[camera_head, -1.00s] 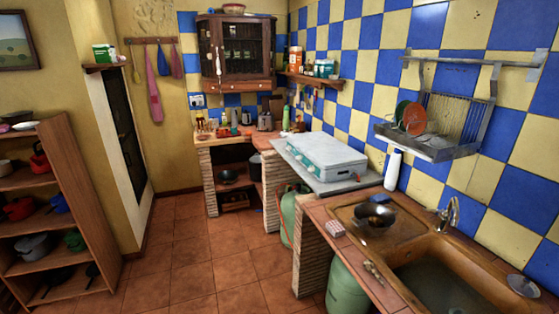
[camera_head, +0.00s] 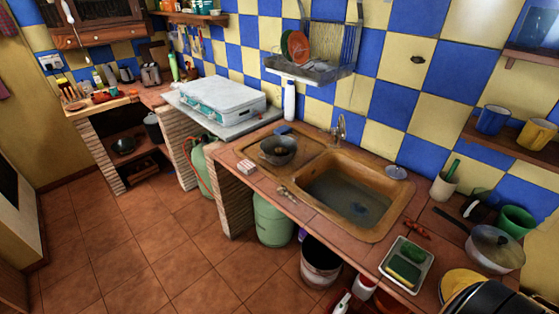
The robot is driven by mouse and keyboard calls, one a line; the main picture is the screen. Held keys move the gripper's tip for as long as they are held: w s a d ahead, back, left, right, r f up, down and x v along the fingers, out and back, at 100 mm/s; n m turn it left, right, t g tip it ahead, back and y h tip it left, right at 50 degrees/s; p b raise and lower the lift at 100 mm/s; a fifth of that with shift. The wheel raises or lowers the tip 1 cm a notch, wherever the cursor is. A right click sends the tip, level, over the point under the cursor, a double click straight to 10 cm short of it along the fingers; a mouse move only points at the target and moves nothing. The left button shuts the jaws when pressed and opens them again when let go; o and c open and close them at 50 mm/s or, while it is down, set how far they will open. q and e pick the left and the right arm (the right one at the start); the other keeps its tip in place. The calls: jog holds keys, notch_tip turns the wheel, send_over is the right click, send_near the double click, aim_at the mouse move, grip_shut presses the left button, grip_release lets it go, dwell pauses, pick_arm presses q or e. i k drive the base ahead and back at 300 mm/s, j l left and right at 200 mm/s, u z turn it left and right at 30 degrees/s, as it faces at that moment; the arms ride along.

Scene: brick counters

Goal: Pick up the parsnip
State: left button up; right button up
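I cannot make out a parsnip for certain in the head view. A small pale, elongated item (camera_head: 287,194) lies on the tiled counter in front of the sink, too small to identify. A small reddish elongated item (camera_head: 416,229) lies on the counter right of the sink, also unclear.
The brown sink (camera_head: 375,173) holds water, with a metal bowl (camera_head: 278,151) on its left side. A tray with green sponges (camera_head: 405,265) and a lidded pan (camera_head: 494,249) stand at right. A white stove (camera_head: 215,103) is left. The tiled floor (camera_head: 150,245) is clear.

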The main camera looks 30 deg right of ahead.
aim_at(282, 190)
jog(key=i+j+z, duration=0.1)
jog(key=z, duration=0.25)
jog(key=i+j+z, duration=0.1)
jog(key=z, duration=0.25)
jog(key=i+j+z, duration=0.2)
jog(key=z, duration=0.15)
